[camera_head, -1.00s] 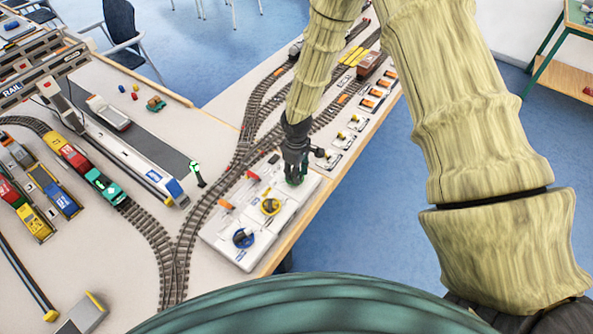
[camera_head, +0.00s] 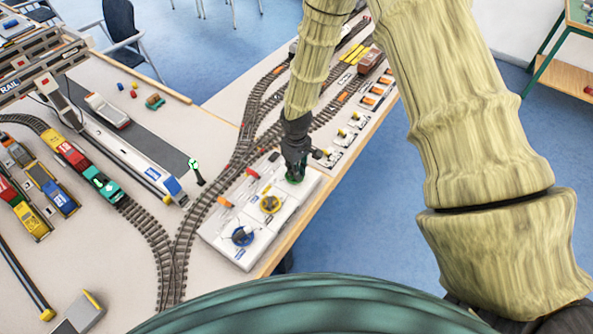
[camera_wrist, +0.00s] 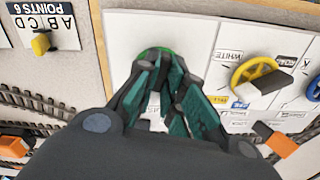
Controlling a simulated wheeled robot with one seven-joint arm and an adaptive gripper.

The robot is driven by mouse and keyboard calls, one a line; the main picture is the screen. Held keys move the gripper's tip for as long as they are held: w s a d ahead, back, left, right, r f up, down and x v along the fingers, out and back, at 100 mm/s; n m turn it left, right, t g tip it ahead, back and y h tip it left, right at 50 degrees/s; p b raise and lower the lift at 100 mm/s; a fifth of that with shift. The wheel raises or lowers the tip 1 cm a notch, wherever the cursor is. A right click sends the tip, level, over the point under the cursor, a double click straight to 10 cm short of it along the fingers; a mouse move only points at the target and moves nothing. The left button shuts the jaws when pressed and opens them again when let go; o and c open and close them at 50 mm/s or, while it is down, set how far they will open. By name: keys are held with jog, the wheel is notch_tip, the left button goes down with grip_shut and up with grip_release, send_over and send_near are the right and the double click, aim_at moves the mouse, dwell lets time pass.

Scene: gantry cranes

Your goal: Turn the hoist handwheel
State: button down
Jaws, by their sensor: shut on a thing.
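A green handwheel (camera_wrist: 155,51) on the white control panel (camera_wrist: 185,32) is mostly hidden by my fingers; only a green rim shows in the wrist view. My gripper (camera_wrist: 162,62) points down at it and is shut on it. In the head view my gripper (camera_head: 294,172) stands at the panel's far right end, over the same green wheel (camera_head: 296,181). Its label cannot be read here. A yellow handwheel (camera_head: 270,204) and a blue handwheel (camera_head: 242,236) are on the same panel, apart from my gripper.
An orange lever (camera_head: 225,201) and a red lever (camera_head: 252,172) stand along the panel's track side. Model tracks (camera_head: 187,235) run beside it. Small switch boxes (camera_head: 345,136) line the table edge beyond my gripper. A signal post (camera_head: 196,172) stands left of the tracks.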

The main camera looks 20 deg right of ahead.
jog(key=m+b, duration=0.1)
jog(key=m, duration=0.2)
jog(key=m+b, duration=0.1)
jog(key=m, duration=0.2)
jog(key=shift+a+m, duration=0.2)
jog(key=shift+m, duration=0.2)
dwell(0.4)
jog(key=c, duration=1.5)
grip_release()
jog(key=shift+r, duration=0.1)
notch_tip(320, 180, up, 12)
jog(key=shift+f, duration=0.1)
